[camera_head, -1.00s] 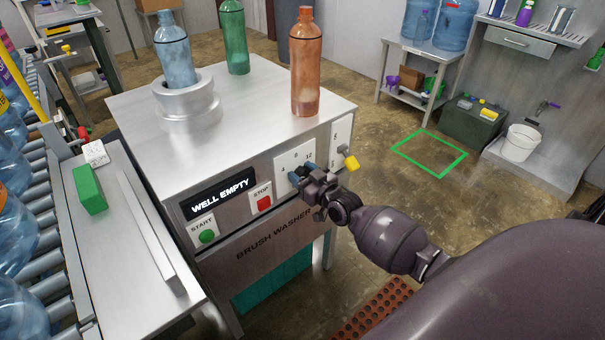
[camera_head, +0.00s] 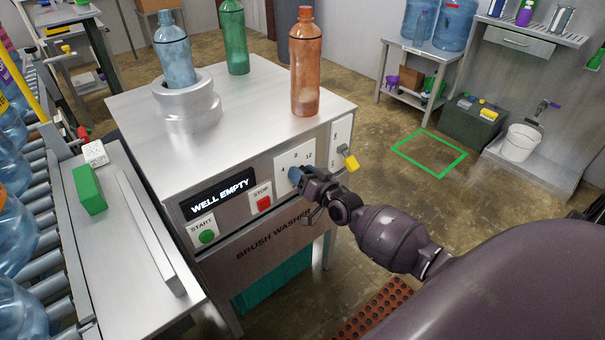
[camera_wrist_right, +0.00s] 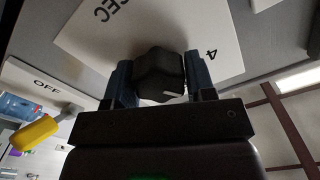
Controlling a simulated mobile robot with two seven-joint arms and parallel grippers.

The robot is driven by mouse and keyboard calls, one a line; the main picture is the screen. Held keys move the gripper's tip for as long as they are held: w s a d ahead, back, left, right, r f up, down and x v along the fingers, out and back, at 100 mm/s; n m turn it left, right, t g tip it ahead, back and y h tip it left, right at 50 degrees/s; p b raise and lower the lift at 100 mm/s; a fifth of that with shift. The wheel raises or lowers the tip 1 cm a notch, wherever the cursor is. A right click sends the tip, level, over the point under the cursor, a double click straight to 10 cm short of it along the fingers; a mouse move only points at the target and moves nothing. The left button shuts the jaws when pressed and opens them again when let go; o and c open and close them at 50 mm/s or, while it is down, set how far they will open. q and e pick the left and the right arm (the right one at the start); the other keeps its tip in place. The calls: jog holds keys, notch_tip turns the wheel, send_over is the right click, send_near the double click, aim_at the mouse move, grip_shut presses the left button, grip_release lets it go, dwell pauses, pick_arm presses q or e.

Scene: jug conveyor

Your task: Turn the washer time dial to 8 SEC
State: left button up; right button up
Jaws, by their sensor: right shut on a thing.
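The brush washer's time dial (camera_wrist_right: 160,72) is a dark knob on a white plate (camera_wrist_right: 85,42) in the right wrist view. My right gripper (camera_wrist_right: 160,85) is shut on it, with one blue finger on each side. A white mark on the knob lies on its lower right side in that view. A "4" and "SEC" can be read on the plate. Which number the mark meets, I cannot tell. My left gripper is not in view.
A yellow-handled switch (camera_head: 351,162), marked OFF in the wrist view, sits right of the dial. Bottles stand on the washer top.

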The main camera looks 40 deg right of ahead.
jog(key=m, duration=0.6)
jog(key=shift+d+f+b, duration=0.1)
jog(key=shift+b, duration=0.25)
dwell(0.4)
jog(key=o, duration=0.9)
jog(key=shift+o, duration=0.2)
jog(key=s, duration=1)
jog(key=shift+s+d+p, duration=0.35)
jog(key=shift+s+d, duration=0.05)
